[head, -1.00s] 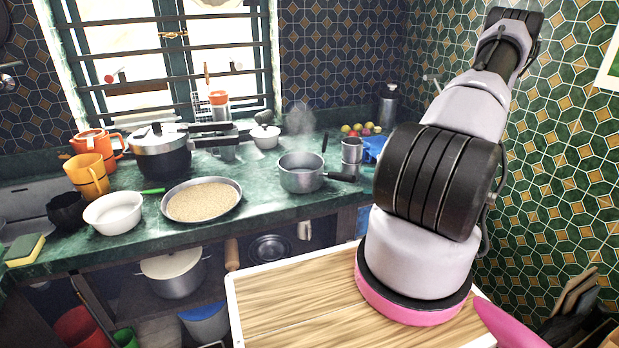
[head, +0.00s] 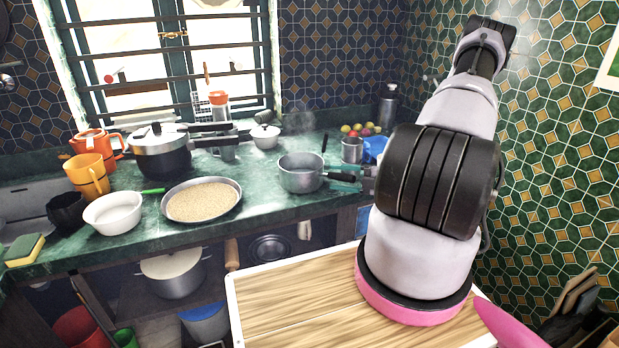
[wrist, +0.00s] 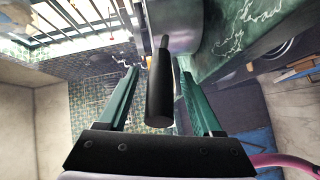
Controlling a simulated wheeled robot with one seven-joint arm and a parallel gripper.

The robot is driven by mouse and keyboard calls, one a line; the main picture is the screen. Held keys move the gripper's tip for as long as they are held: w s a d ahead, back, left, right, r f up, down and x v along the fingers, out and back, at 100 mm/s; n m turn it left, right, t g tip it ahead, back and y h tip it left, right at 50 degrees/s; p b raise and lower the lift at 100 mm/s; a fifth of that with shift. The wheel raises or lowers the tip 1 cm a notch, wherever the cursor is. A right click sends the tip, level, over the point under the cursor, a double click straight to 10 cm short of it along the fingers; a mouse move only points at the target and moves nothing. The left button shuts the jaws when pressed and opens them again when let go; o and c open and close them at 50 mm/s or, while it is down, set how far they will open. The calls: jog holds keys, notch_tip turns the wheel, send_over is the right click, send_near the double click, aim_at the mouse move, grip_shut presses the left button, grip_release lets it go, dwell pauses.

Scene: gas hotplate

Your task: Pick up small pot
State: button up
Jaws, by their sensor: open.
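The small pot (head: 298,172) is a grey metal saucepan standing upright on the green counter. Its black handle points right, toward my arm. My gripper (head: 339,178) is open at the handle, with one green finger on each side of it. In the wrist view, the black handle (wrist: 161,92) runs between the two spread fingers of my gripper (wrist: 159,74), with gaps visible on both sides. The pot's body (wrist: 178,28) is just beyond the fingertips. My arm hides part of the counter to the right.
A wide pan of grain (head: 203,200) stands left of the pot. A metal cup (head: 352,150) and fruit (head: 361,130) are behind the handle. A pressure cooker (head: 161,150) and white bowl (head: 113,212) are farther left. A wooden board (head: 290,305) lies in front.

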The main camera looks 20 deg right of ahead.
grip_shut()
dwell(1.4)
